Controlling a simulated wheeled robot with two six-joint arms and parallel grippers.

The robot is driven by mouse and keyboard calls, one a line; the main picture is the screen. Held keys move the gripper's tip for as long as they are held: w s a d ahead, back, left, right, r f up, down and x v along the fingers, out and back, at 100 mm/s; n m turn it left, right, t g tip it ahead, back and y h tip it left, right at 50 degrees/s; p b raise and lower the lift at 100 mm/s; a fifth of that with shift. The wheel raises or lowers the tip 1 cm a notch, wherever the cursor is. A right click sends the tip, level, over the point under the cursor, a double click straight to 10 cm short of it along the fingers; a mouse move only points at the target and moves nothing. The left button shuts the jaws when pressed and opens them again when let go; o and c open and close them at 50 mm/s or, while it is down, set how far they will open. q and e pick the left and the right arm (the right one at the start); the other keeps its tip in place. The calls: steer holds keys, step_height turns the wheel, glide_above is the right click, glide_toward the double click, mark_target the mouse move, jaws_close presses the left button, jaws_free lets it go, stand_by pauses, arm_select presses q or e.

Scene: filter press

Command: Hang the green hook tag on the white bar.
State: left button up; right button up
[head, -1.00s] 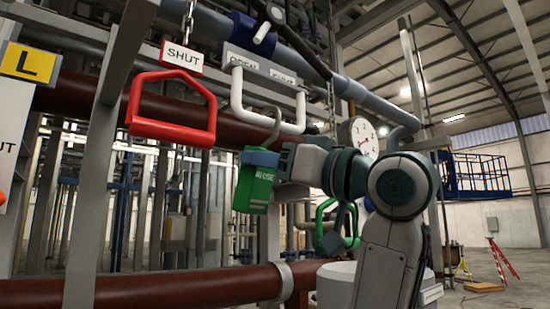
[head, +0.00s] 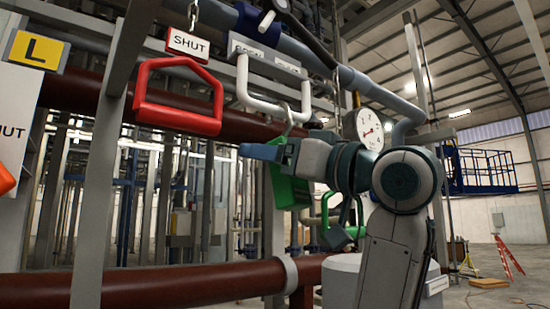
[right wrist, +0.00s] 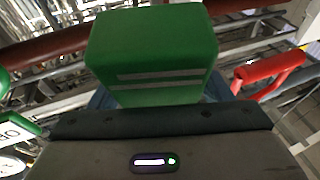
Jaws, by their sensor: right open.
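The green hook tag (head: 286,188) is a green block with a grey metal hook (head: 288,119) on top. It stands tilted below the white bar (head: 276,109), a U-shaped handle. The hook's upper end overlaps the bar's lower rail in the head view; I cannot tell whether it bears on it. My right gripper (head: 252,151) is open at the tag's top, its fingers pointing left and covering part of the tag. In the right wrist view the tag (right wrist: 150,45) fills the middle, right ahead of the gripper and hiding most of the fingers. My left gripper is not in view.
A red handle (head: 180,122) under a SHUT sign (head: 188,43) hangs left of the white bar. A green handle (head: 326,208) is behind my right wrist. A gauge (head: 370,129) and brown pipes (head: 140,289) are close by. A grey post (head: 107,150) stands left.

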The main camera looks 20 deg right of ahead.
steer(key=b+v, duration=0.5)
steer(key=v, duration=0.6)
steer(key=shift+b, duration=0.4)
steer(key=shift+w+a, duration=0.1)
